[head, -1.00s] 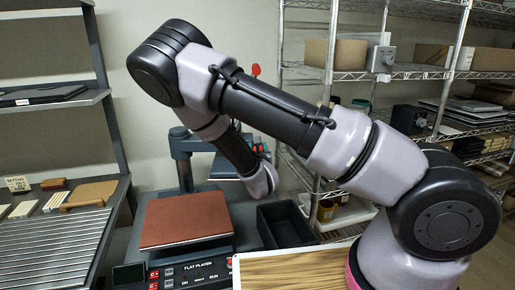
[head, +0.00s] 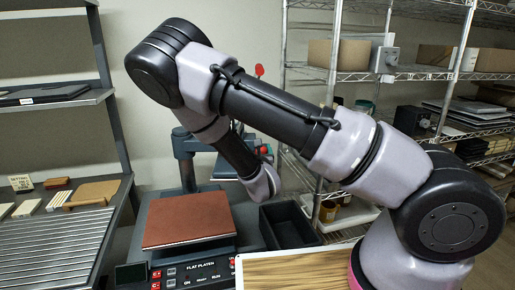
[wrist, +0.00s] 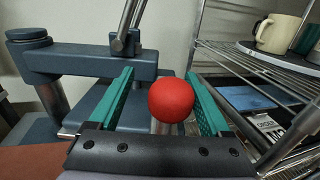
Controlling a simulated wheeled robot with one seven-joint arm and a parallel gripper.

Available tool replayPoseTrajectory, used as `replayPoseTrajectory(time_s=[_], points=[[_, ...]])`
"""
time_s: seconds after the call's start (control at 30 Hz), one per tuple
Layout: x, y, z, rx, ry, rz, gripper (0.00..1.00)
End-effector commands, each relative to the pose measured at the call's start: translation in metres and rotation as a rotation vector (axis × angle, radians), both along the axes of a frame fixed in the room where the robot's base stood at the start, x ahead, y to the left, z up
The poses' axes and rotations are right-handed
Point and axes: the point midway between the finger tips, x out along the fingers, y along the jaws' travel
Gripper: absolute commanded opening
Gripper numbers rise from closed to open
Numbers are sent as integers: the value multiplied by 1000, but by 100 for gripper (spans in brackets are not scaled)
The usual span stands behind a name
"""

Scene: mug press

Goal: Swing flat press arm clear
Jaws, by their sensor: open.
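The flat press stands in the middle of the head view, with a blue-grey post and swing arm (head: 196,143) above a red-brown platen pad (head: 188,222). In the wrist view the press arm (wrist: 75,60) runs from its pivot post at the left toward the middle. A red ball knob (wrist: 171,100) sits between the teal fingers of my gripper (wrist: 160,75). The fingers are open, with visible gaps on both sides of the knob. In the head view my own arm hides the gripper and part of the press arm.
A black bin (head: 288,226) stands right of the press, and a wooden board (head: 300,270) lies in front. A wire shelf (head: 400,72) with boxes is behind at right. A rack (head: 55,235) stands at left. A mug (wrist: 277,33) rests on a shelf at right.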

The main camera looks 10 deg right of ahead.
Motion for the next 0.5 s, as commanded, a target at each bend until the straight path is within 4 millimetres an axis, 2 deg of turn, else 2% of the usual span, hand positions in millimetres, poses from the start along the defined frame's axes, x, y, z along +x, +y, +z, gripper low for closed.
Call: replayPoseTrajectory(time_s=[0.3, 0.5], points=[[-64, 5, 0, 0, 0, 4, 82], [-87, 7, 0, 1, -1, 4, 82]])
